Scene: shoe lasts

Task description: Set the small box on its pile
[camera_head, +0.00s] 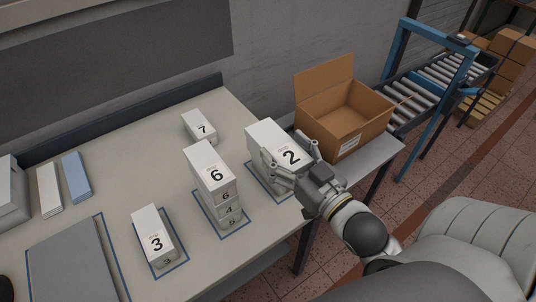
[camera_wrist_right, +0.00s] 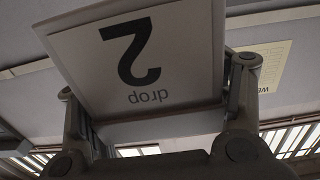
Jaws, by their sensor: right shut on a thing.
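My right gripper (camera_head: 290,160) is shut on a white box marked 2 (camera_head: 268,136), with its fingers on either side. In the right wrist view the box (camera_wrist_right: 140,55) fills the space between the fingers, with "2" and "drop" upside down. In the head view the box is over a blue-outlined spot (camera_head: 262,183) near the table's front edge; I cannot tell whether it touches anything below. To its left stands a pile of white boxes (camera_head: 212,168) with 6 on top, inside another blue outline. My left gripper is not in view.
A white box marked 3 (camera_head: 153,234) sits in a blue outline, and one marked 7 (camera_head: 199,126) is farther back. An open cardboard box (camera_head: 345,115) stands right of the held box, before a roller conveyor (camera_head: 415,90). Grey table (camera_head: 110,170) is bare between the boxes.

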